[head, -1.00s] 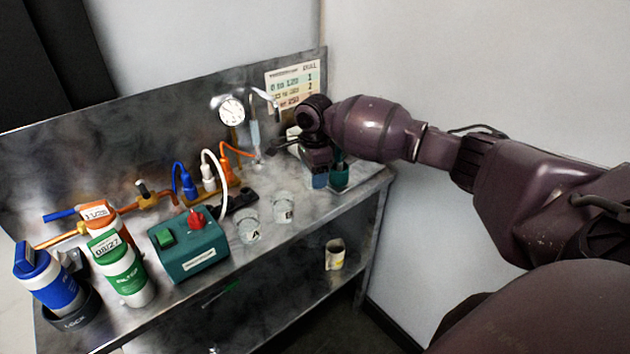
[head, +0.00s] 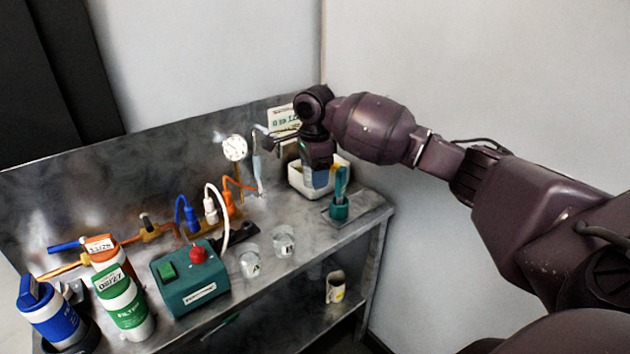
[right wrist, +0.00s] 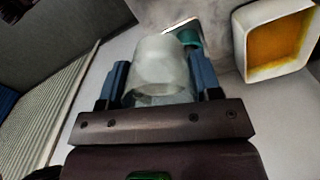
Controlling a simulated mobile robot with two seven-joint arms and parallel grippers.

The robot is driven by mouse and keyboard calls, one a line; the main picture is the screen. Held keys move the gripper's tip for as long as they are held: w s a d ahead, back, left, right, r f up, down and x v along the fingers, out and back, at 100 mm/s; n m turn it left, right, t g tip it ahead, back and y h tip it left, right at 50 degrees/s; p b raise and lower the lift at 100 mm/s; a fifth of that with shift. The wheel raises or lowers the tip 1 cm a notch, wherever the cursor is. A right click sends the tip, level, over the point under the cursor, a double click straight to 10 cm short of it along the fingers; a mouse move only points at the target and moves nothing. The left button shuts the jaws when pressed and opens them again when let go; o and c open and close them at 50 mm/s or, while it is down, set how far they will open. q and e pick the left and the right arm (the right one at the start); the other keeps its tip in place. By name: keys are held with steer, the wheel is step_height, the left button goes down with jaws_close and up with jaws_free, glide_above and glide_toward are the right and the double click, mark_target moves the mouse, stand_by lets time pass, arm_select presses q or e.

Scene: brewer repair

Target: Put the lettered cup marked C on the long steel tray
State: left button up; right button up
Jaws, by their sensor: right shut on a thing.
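My right gripper (head: 318,180) is shut on a clear cup (right wrist: 160,70), which sits between its two blue fingers in the right wrist view. No letter can be read on this cup. In the head view the gripper hangs above the back right of the bench, in front of the white bin, and hides the cup. Clear cup A (head: 250,264) and another lettered clear cup (head: 284,243), its letter blurred, stand on the bench at the front. I cannot make out a long steel tray for certain. My left gripper is not in view.
A white bin (head: 338,188) with orange contents (right wrist: 278,40) stands by the gripper. A teal holder (head: 340,208) stands near the right edge. A teal box (head: 190,277), filter canisters (head: 122,300) and a gauge (head: 235,148) are further left. A mug (head: 335,287) is on the lower shelf.

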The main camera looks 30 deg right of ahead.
steer(key=shift+r, duration=1.5)
steer(key=w+d+f+b, duration=0.1)
steer(key=w+d+b, duration=0.1)
steer(key=d+b, duration=0.15)
steer(key=m+b, duration=0.1)
steer(key=b, duration=1.1)
glide_above(363, 202)
step_height(363, 202, down, 13)
steer(key=shift+f, duration=0.5)
step_height(363, 202, down, 4)
steer(key=shift+f+b, duration=0.1)
steer(key=shift+b, duration=0.5)
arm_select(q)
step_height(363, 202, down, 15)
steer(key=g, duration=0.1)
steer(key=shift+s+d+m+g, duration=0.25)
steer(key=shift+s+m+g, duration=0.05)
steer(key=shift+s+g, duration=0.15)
arm_select(e)
steer(key=shift+r, duration=0.2)
